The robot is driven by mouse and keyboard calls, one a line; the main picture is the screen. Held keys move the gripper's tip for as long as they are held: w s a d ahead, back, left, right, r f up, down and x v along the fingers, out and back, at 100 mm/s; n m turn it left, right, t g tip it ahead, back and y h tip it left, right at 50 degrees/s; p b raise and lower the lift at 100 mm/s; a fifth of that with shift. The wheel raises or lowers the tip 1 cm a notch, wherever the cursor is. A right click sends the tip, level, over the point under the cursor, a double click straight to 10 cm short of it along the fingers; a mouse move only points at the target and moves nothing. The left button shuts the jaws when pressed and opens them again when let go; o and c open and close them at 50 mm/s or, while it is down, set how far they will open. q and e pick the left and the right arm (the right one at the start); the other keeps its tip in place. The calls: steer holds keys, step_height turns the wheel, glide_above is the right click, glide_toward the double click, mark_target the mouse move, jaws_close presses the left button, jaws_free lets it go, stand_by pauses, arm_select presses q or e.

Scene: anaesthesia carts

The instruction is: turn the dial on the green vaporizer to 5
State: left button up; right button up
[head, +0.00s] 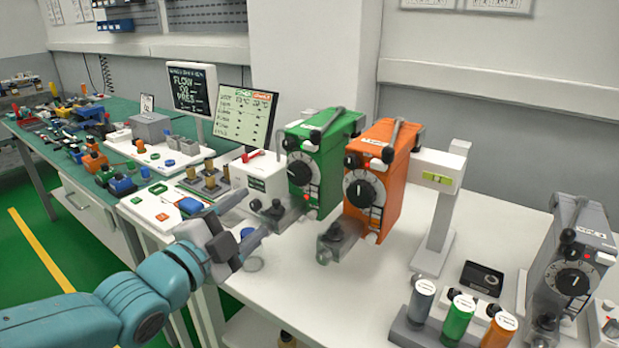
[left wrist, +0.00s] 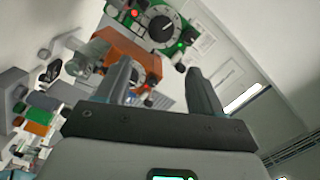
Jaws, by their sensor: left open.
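The green vaporizer (head: 329,149) stands upright on the white bench, beside the orange one. Its dial (head: 300,172), dark with a pale ring, faces front-left; the dial's numbers are too small to read. In the left wrist view the dial (left wrist: 163,27) shows near the top, beyond the fingertips. My left gripper (head: 262,210) is open and empty, in front of the green vaporizer, left of and a little below its dial, apart from it. In the left wrist view nothing is between its fingers (left wrist: 160,72). My right gripper is not in view.
The orange vaporizer (head: 386,165) stands close right of the green one. A grey vaporizer (head: 569,265) stands at the far right. Grey, green and orange bottles (head: 459,316) stand at the front right. A white box (head: 258,181) and a screen (head: 243,115) are behind my gripper. The bench middle is clear.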

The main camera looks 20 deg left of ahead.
mark_target(297, 176)
arm_select(q)
steer(key=p+x, duration=0.3)
steer(key=x, duration=1.2)
steer(key=shift+a, duration=0.15)
steer(key=shift+w, duration=0.45)
steer(key=c, duration=0.8)
